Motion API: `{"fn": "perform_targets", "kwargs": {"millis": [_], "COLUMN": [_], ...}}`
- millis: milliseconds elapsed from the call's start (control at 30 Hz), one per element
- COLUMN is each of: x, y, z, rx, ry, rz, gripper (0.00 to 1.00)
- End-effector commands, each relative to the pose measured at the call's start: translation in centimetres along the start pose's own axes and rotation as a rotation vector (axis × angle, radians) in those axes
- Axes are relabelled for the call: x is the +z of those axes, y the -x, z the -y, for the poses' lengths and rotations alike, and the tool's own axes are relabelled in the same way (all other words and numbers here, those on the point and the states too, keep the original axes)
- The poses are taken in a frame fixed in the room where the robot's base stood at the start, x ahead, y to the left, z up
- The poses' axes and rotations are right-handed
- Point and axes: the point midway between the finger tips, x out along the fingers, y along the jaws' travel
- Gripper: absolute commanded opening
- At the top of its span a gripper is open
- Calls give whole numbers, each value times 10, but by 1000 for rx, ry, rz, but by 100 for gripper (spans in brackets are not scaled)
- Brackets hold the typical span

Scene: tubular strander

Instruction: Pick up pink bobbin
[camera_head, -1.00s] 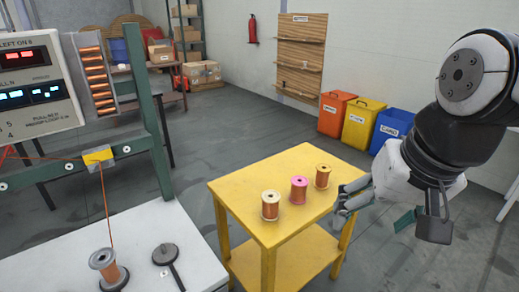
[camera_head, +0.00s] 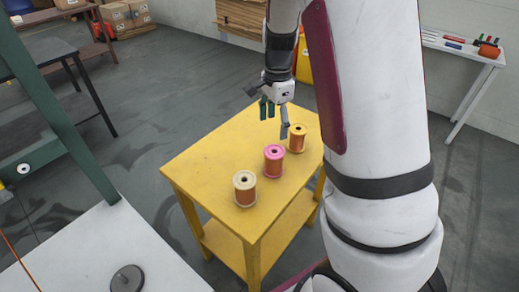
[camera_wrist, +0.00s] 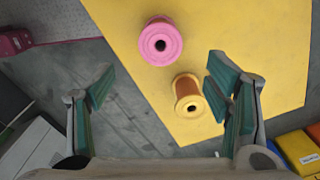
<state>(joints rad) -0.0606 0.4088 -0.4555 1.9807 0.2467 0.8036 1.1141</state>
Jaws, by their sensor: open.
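The pink bobbin (camera_head: 273,160), copper-wound with a pink flange, stands upright on the yellow table (camera_head: 190,160) between two other bobbins. In the wrist view the pink bobbin (camera_wrist: 160,42) is at upper middle, beyond the fingertips and a little left of the right finger. My gripper (camera_head: 275,118) is open and empty, above the table near the pink and yellow bobbins.
A yellow-flanged bobbin (camera_head: 298,139) stands behind the pink one, close to my right finger in the wrist view (camera_wrist: 190,95). A cream bobbin (camera_head: 244,187) stands in front. A white bench (camera_head: 100,250) is at lower left. The table's left part is clear.

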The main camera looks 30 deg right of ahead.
Motion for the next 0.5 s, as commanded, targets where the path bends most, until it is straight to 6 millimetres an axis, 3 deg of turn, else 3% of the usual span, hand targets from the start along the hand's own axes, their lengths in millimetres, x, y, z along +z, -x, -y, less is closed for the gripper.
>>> {"fn": "perform_targets", "kwargs": {"millis": [500], "x": [-1], "y": [-80], "z": [0], "rx": [4], "ry": [-6], "rz": [0], "gripper": [72]}}
